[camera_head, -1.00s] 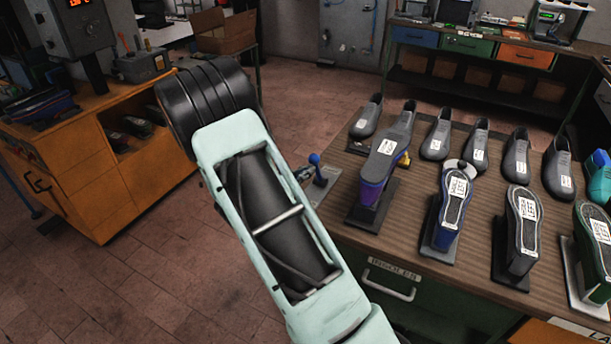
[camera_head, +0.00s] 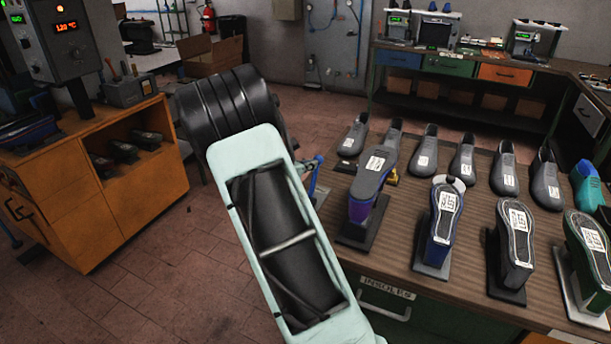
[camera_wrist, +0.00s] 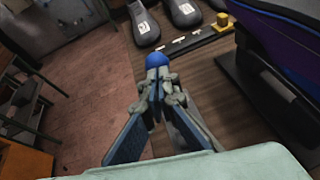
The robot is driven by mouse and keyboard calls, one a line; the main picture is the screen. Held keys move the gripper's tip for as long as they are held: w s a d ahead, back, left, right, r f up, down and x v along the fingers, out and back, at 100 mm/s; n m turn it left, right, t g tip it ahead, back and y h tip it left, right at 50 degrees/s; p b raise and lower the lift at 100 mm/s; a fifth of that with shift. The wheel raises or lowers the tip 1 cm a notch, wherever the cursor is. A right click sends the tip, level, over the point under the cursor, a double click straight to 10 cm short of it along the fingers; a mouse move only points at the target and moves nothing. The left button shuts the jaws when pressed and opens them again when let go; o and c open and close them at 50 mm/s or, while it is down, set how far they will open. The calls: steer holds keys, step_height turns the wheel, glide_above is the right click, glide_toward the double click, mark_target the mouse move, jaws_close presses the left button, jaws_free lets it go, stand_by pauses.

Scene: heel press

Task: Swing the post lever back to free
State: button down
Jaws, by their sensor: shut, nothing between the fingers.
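The post lever (camera_head: 313,180) stands at the left edge of the workbench (camera_head: 405,265), beside the purple-blue upturned shoe (camera_head: 366,200). In the head view its blue part shows just right of my arm, and the rest is partly hidden. In the wrist view its round blue knob (camera_wrist: 157,60) is right at the tips of my gripper (camera_wrist: 157,80). The fingers are closed together with nothing between them. I cannot tell whether they touch the knob. In the head view my arm hides most of my gripper.
Upturned shoes on stands, such as the blue one (camera_head: 440,225), line the bench front, with several grey shoes (camera_head: 423,150) behind. A yellow block (camera_wrist: 223,20) lies beyond the knob in the wrist view. An orange cabinet (camera_head: 85,205) stands left, with open floor between.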

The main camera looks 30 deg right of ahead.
steer(key=shift+w+d+f, duration=0.15)
steer(key=shift+w+f, duration=0.05)
steer(key=shift+d+b, duration=0.1)
steer(key=shift+b, duration=0.2)
steer(key=shift+d+r, duration=0.15)
steer(key=shift+r, duration=0.1)
steer(key=shift+r, duration=0.1)
